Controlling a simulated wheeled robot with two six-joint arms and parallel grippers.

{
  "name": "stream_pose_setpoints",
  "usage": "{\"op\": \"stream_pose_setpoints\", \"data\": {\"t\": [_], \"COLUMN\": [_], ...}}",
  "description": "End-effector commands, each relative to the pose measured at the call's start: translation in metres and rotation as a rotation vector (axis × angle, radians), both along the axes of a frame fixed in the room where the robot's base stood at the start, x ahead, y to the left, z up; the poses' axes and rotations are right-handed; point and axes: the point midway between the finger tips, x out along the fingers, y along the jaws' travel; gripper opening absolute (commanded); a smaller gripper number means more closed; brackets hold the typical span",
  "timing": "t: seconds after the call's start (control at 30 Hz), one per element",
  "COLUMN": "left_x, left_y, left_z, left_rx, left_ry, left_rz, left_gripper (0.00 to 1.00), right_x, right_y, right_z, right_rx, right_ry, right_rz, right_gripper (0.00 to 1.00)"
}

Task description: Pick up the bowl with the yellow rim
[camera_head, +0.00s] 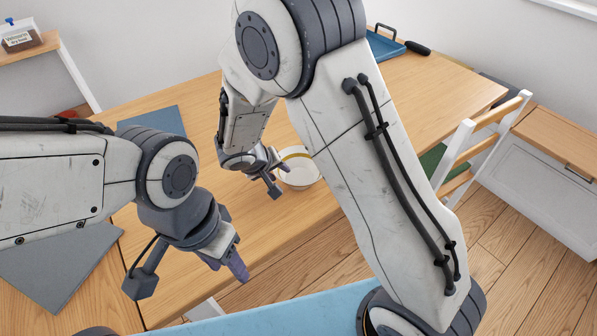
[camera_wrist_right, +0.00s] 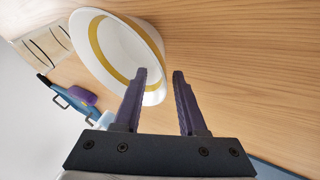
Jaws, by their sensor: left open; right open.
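The white bowl with a yellow band inside its rim (camera_head: 301,178) stands on the wooden table, partly hidden by my right arm in the head view. It fills the upper left of the right wrist view (camera_wrist_right: 112,42). My right gripper (camera_head: 282,170) is at the bowl's left side in the head view, open. In the wrist view its purple fingers (camera_wrist_right: 159,74) are apart; the left finger overlaps the bowl and the bowl's edge shows between them. I cannot tell whether they touch it. My left gripper (camera_head: 236,268) is open and empty, near the table's front edge.
A blue tray (camera_head: 383,46) and a dark object (camera_head: 418,47) lie at the table's far end. Grey-blue mats lie at the left (camera_head: 154,121) and lower left (camera_head: 60,262). A white chair (camera_head: 462,150) stands at the right side. The table right of the bowl is partly hidden by my arm.

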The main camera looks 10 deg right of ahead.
Motion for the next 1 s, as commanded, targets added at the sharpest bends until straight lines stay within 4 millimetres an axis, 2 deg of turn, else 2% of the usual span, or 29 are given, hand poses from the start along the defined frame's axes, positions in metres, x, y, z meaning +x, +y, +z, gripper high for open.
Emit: {"op": "stream_pose_setpoints", "data": {"t": [0.13,0.4,0.43,0.5,0.53,1.0], "left_x": [0.0,0.0,0.0,0.0,0.0,0.0], "left_y": [0.0,0.0,0.0,0.0,0.0,0.0], "left_z": [-0.001,-0.001,-0.001,-0.001,-0.001,-0.001], "left_rx": [0.0,0.0,0.0,0.0,0.0,0.0], "left_ry": [0.0,0.0,0.0,0.0,0.0,0.0], "left_rz": [0.0,0.0,0.0,0.0,0.0,0.0], "left_gripper": [0.5,0.5,0.5,0.5,0.5,0.5], "right_x": [0.007,0.009,0.009,0.009,0.009,0.009], "right_y": [-0.006,-0.006,-0.006,-0.006,-0.005,-0.005], "right_z": [-0.015,-0.018,-0.018,-0.018,-0.018,-0.018], "right_rx": [0.0,0.0,0.001,0.001,0.001,0.002], "right_ry": [0.0,-0.001,-0.001,0.0,0.0,-0.001], "right_rz": [0.001,0.003,0.003,0.004,0.004,0.005], "right_gripper": [0.41,0.41,0.37,0.1,0.0,0.0]}}
